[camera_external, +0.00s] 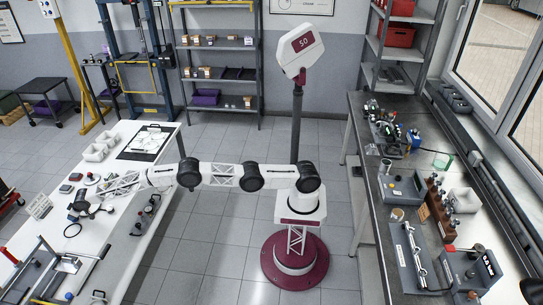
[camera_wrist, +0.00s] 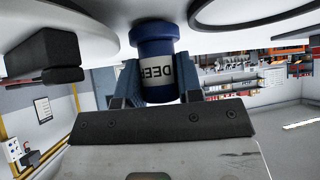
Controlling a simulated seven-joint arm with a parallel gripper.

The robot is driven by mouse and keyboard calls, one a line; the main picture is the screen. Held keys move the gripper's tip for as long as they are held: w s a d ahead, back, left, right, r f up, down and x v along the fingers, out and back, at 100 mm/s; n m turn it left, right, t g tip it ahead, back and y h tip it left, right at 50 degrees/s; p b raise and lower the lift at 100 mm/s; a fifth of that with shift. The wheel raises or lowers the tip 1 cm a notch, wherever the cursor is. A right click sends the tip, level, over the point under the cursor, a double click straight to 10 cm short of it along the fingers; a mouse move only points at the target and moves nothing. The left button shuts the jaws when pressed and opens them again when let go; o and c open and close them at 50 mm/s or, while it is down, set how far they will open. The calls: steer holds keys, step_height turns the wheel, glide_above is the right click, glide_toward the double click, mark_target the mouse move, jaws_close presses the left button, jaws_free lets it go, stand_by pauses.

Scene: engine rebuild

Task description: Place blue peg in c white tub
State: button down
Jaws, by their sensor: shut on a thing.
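A blue peg (camera_wrist: 154,62) with a white band lettered in black is between the fingers of my gripper (camera_wrist: 158,85) in the wrist view. The fingers touch it on both sides, so my gripper is shut on it. In the outside view my gripper (camera_external: 80,208) is low over the left white table, and the peg is too small to make out there. A group of white tubs (camera_external: 99,148) stands at the back of that table, beyond my gripper. I cannot read any letter on them. A white container (camera_external: 465,201) also stands on the right bench.
The white table (camera_external: 118,215) holds a black-framed board (camera_external: 148,142), a dark ring (camera_external: 72,230) and several small parts close to my gripper. A wire-frame fixture (camera_external: 66,264) stands at the front. The right bench (camera_external: 365,190) is crowded with parts.

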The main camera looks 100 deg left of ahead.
steer(key=shift+r, duration=0.1)
steer(key=shift+r, duration=1.75)
steer(key=shift+w+a+r, duration=0.25)
steer(key=shift+w+a, duration=0.55)
steer(key=shift+w, duration=1.75)
steer(key=shift+w+a+r, duration=0.2)
steer(key=shift+w+a, duration=0.6)
steer(key=shift+w, duration=1.7)
steer(key=shift+w+a+r, duration=0.25)
steer(key=shift+w+a, duration=0.55)
steer(key=shift+w, duration=1.75)
